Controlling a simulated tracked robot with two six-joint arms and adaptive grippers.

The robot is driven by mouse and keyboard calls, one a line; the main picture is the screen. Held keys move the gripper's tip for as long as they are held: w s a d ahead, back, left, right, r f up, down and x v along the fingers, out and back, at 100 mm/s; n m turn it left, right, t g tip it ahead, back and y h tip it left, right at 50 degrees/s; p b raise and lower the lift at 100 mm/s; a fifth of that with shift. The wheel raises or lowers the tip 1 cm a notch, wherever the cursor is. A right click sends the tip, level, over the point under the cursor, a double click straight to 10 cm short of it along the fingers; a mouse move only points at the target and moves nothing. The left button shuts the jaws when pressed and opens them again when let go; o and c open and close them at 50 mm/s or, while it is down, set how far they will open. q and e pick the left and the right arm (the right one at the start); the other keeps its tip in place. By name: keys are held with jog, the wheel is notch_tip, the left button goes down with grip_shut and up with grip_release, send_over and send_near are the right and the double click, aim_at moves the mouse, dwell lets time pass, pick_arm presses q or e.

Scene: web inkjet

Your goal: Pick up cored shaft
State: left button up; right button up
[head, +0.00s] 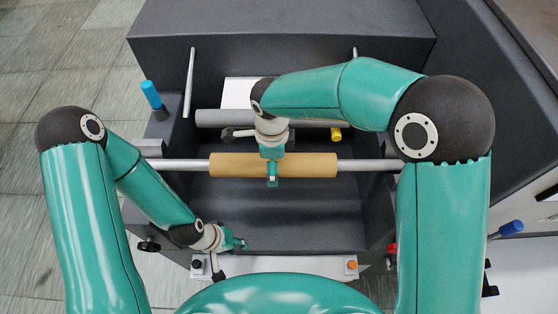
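The cored shaft is a grey metal bar with a brown cylindrical core (310,165) around its middle. It lies level from left to right across the dark machine in the head view. My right gripper (272,170) is over the middle of the core, pointing down, and covers a narrow strip of it. I cannot tell whether its fingers touch or close on the core. My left gripper (237,242) is low, in front of the shaft and left of centre, apart from it. Its fingers are small in view, and nothing shows between them.
A grey roller (215,118) runs behind the shaft, with a white sheet (238,92) beyond it. A blue-capped post (151,95) stands at the left and a yellow knob (336,134) behind the core. A white front panel (300,266) carries black and orange buttons.

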jog(key=shift+f, duration=0.3)
grip_shut()
jog(key=shift+r, duration=0.1)
jog(key=shift+r, duration=0.15)
dwell(0.3)
